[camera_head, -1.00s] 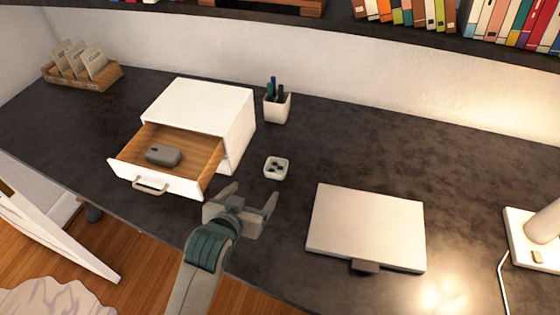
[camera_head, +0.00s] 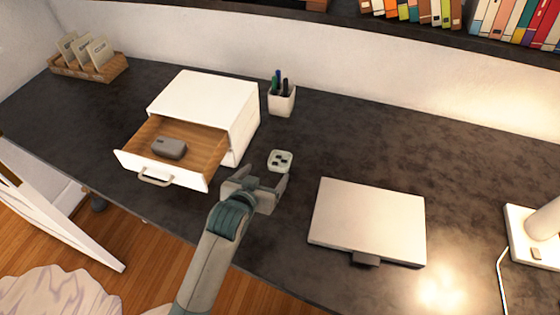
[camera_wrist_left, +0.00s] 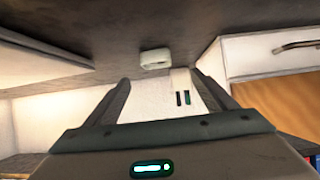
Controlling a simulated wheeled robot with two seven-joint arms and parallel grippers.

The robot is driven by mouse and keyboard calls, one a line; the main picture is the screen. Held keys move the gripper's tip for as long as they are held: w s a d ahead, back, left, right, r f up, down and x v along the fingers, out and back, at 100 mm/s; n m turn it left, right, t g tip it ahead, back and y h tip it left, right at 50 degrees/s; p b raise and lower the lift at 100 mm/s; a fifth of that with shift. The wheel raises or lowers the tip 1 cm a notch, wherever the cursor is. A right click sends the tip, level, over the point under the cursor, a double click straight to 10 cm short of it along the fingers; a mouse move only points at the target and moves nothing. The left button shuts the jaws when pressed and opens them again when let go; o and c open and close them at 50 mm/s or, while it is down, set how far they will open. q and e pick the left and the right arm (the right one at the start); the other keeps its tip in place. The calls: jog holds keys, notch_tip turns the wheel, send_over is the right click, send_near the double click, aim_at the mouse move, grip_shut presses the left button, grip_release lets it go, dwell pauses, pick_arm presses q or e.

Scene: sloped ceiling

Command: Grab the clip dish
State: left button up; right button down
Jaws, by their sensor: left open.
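The clip dish (camera_head: 281,160) is a small white square dish with several dark clips in it. It stands on the dark desk, right of the open drawer. My left gripper (camera_head: 268,177) is open and empty, just on the near side of the dish, fingers pointing toward it. In the left wrist view, which looks upside down, the dish (camera_wrist_left: 155,58) shows just beyond and between the two spread fingers (camera_wrist_left: 160,78). The fingers look apart from it. My right gripper is not in view.
A white drawer box (camera_head: 205,100) with its drawer pulled out, a grey object (camera_head: 169,148) inside, stands left. A pen cup (camera_head: 282,100) is behind the dish. Bare desk (camera_head: 345,140) is right of the cup.

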pick_arm(q)
jog(key=p, duration=0.1)
send_near(282, 158)
jog(key=shift+w+a+f, duration=0.25)
jog(key=shift+w+a, duration=0.05)
jog(key=shift+w, duration=0.2)
jog(key=shift+w+d+f+p, duration=0.25)
jog(key=shift+w+d+p, duration=0.15)
jog(key=shift+w, duration=0.1)
jog(key=x, duration=0.2)
jog(key=shift+w+d+f+p, duration=0.2)
jog(key=shift+d+p, duration=0.05)
jog(key=shift+p, duration=0.15)
jog(key=shift+w+d+f, duration=0.15)
jog(key=shift+w+f, duration=0.25)
jog(key=shift+w, duration=0.1)
jog(key=c, duration=1.2)
